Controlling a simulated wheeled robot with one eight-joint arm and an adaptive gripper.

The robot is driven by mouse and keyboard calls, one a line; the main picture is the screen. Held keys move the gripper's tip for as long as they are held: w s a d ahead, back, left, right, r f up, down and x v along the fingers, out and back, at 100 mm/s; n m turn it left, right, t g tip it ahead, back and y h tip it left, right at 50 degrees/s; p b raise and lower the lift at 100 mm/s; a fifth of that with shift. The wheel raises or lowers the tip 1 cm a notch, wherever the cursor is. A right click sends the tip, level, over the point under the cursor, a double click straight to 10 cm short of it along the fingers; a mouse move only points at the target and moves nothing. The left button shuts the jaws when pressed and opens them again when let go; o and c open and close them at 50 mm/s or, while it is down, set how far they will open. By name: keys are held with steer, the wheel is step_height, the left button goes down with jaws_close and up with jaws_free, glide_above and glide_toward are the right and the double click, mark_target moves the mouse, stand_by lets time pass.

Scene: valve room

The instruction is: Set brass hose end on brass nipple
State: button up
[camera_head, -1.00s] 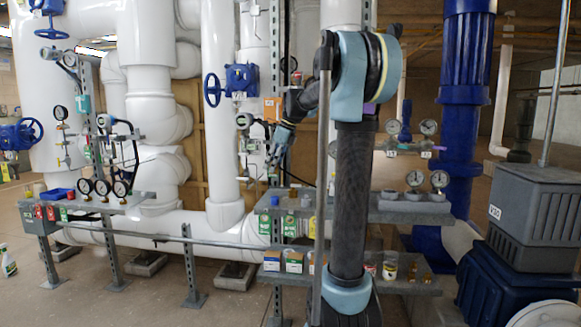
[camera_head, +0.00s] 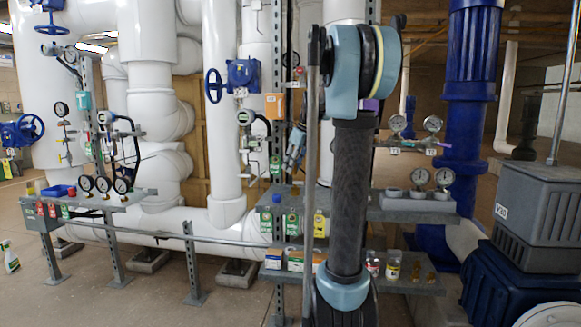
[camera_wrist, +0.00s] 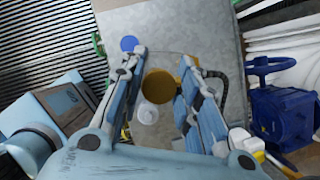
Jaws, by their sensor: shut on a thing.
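My gripper (camera_wrist: 162,68) is shut on a round brass piece, which I take to be the brass hose end (camera_wrist: 158,84), seen end-on between the fingers in the wrist view. A black hose (camera_wrist: 222,85) curves out beside the right finger. In the head view my gripper (camera_head: 294,152) is in front of the pipework, above the upper shelf, partly hidden by my own arm. The held piece cannot be made out there. I cannot pick out the brass nipple with certainty in either view.
The upper shelf (camera_head: 392,212) carries bottles and gauges; the lower shelf (camera_head: 405,285) holds small boxes, jars and brass-coloured bits. A white cap (camera_wrist: 147,113) and a blue cap (camera_wrist: 129,44) show below the fingers.

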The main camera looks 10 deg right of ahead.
steer(key=shift+w+d+f, duration=0.35)
steer(key=shift+w+f, duration=0.05)
steer(key=shift+w, duration=0.65)
steer(key=shift+w+d+f, duration=0.3)
steer(key=shift+w+f, duration=0.05)
steer(key=shift+w, duration=0.75)
steer(key=shift+w+d+f, duration=0.35)
steer(key=shift+w+f, duration=0.05)
steer(key=shift+w, duration=0.65)
steer(key=shift+w+f, duration=0.1)
steer(key=shift+f, duration=1.15)
steer(key=shift+f, duration=1.3)
steer(key=o, duration=1)
steer(key=shift+c, duration=0.2)
